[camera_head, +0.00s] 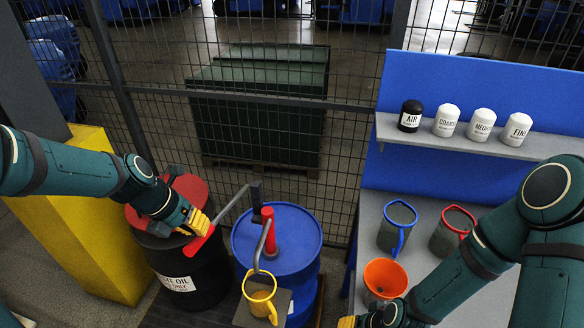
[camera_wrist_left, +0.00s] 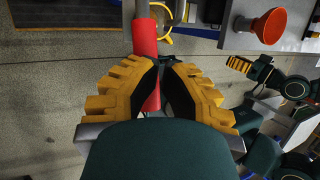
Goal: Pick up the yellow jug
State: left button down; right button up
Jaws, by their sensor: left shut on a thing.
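The yellow jug (camera_head: 261,296) stands on a small grey stand in front of the blue drum (camera_head: 278,236), under the curved spout of a pump. Part of its rim shows at the top of the left wrist view (camera_wrist_left: 162,38). My left gripper (camera_head: 196,224) is shut on the red grip (camera_head: 200,241) of the pump's lever, left of the jug and apart from it. In the left wrist view the red grip (camera_wrist_left: 146,40) passes between the yellow fingers (camera_wrist_left: 160,90). My right gripper (camera_head: 362,320) is at the bottom edge, right of the jug, mostly cut off; its opening is unclear.
An orange funnel (camera_head: 385,278), a blue-handled jug (camera_head: 397,228) and a red-handled jug (camera_head: 452,232) are on the right bench. Several labelled containers line the shelf (camera_head: 480,146). Mesh fencing stands behind.

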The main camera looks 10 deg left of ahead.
aim_at(259, 290)
jog(key=j, duration=1.25)
jog(key=i, duration=0.05)
